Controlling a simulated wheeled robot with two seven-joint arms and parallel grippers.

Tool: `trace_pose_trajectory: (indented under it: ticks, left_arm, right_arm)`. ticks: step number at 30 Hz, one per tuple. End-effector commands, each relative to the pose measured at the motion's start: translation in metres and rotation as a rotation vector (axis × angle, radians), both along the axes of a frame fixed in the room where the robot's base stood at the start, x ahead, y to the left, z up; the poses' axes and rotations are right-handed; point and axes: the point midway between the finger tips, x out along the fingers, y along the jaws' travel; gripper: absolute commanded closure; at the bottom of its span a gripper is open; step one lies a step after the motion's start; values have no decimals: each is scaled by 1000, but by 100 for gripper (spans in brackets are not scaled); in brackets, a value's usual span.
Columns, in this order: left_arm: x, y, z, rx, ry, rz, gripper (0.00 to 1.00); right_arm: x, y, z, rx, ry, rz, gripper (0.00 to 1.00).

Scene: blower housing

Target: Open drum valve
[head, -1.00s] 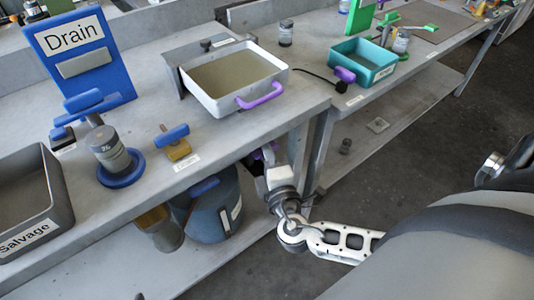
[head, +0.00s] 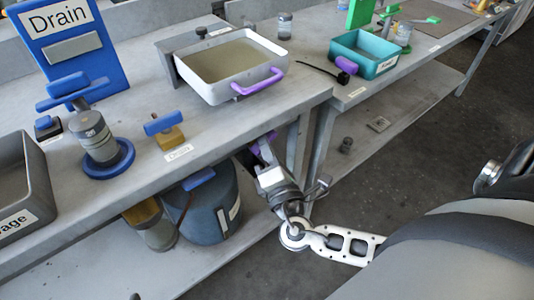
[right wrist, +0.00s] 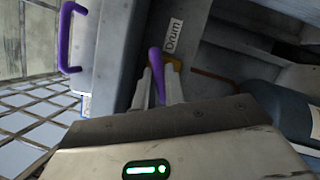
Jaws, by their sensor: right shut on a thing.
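The drum valve has a purple lever handle (right wrist: 155,62) and a small brass-yellow body (right wrist: 177,65) beside a "Drum" label (right wrist: 174,35), seen in the right wrist view. My right gripper (right wrist: 158,75) is shut on the purple handle, one finger on each side of it. In the head view my right gripper (head: 264,163) is under the bench's front edge, and a bit of purple (head: 262,142) shows at its tip. Most of the valve is hidden there by the bench top and gripper. My left gripper is not in view.
A blue-grey drum (head: 203,208) and a dull metal container (head: 158,235) stand on the lower shelf left of my gripper. On the bench (head: 225,140) are a white tray (head: 208,90) with purple handle, a blue-handled brass valve (head: 170,138) and a blue Drain sign (head: 75,90).

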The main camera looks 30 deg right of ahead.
Motion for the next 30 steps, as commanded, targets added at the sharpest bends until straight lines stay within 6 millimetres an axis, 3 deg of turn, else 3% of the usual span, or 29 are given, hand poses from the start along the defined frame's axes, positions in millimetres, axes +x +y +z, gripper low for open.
trace_pose_trajectory:
  ticks: [18, 30]
  left_arm:
    - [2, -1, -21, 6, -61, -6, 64]
    - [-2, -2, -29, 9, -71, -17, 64]
  right_arm:
    - [0, -2, -6, -580, -46, 2, 100]
    - [1, -4, -4, -843, -66, 2, 100]
